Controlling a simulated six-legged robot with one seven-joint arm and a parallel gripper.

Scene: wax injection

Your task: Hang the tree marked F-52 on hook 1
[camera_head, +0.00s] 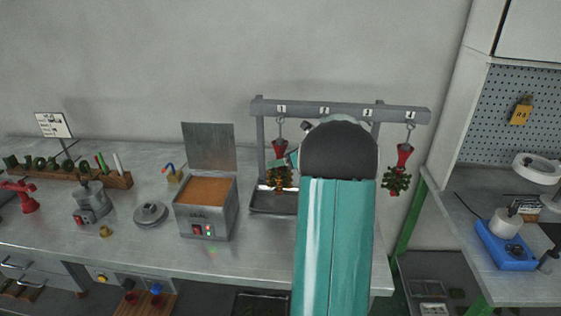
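The grey hook rack (350,111) stands at the back of the bench, with small number plates along its bar. A wax tree (279,178) with a red cone top is at the leftmost hook, the one marked 1, upright above a tray. Its cone seems to meet the hook, but I cannot tell whether it hangs freely. Part of my gripper (291,160) shows beside its cone; my arm hides the rest, so its fingers cannot be made out. Another tree (397,181), red and green, hangs from the rightmost hook. No F-52 mark is readable.
A wax pot (206,207) with an open lid stands left of the rack. The metal drip tray (268,200) lies under the rack. A round grey disc (150,214) and a small metal pot (92,203) are further left. My arm covers the middle hooks.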

